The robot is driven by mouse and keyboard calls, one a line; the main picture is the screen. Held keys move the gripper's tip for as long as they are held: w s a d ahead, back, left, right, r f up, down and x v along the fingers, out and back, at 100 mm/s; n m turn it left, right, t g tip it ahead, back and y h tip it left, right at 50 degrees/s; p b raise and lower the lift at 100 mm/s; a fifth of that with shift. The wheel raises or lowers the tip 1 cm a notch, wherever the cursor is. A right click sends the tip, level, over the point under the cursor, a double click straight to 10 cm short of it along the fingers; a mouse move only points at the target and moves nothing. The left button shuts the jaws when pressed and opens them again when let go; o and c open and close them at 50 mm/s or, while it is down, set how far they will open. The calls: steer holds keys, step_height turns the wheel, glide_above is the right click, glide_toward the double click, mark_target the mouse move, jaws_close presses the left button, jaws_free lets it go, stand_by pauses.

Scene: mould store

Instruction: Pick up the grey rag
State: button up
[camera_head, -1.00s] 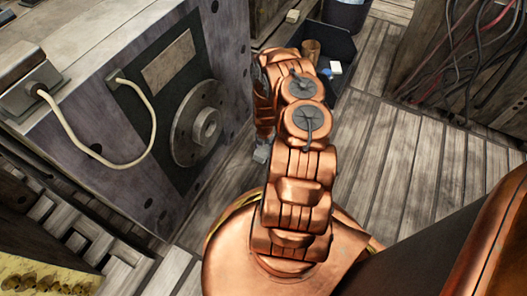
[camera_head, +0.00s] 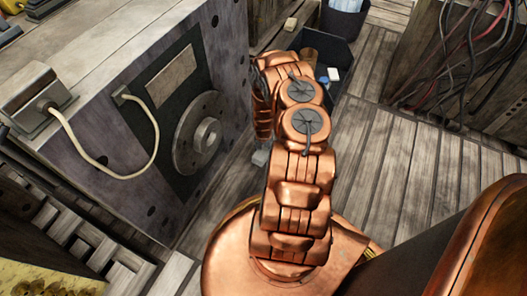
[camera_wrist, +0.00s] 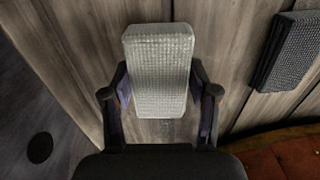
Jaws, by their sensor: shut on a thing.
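The grey rag (camera_wrist: 159,62) shows in the wrist view as a light grey, woven-textured, folded block. My gripper (camera_wrist: 160,92) has one finger on each side of it and is shut on it; the rag stands out past the fingertips. Wooden planks lie behind it, and I cannot tell how far it is from them. In the head view my arm hides the gripper's fingers and most of what is around them. A small grey piece (camera_head: 261,157) shows low beside my arm there; I cannot tell what it is.
A darker grey textured block (camera_wrist: 289,50) lies on the planks to the right in the wrist view. A big metal block (camera_head: 100,125) with a round flange and cable stands left. A dark bin (camera_head: 338,58) is behind my arm. Cables (camera_head: 465,50) hang right; floor there is clear.

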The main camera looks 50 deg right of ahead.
steer(key=s+a+p, duration=0.2)
steer(key=s+a, duration=0.1)
steer(key=a, duration=0.1)
steer(key=s+a+r+p, duration=0.1)
steer(key=s+a+p, duration=0.2)
steer(key=a, duration=0.1)
steer(key=s+a+p, duration=0.2)
steer(key=s+a, duration=0.1)
steer(key=a, duration=0.2)
steer(key=shift+s+r, duration=0.25)
steer(key=shift+r, duration=0.1)
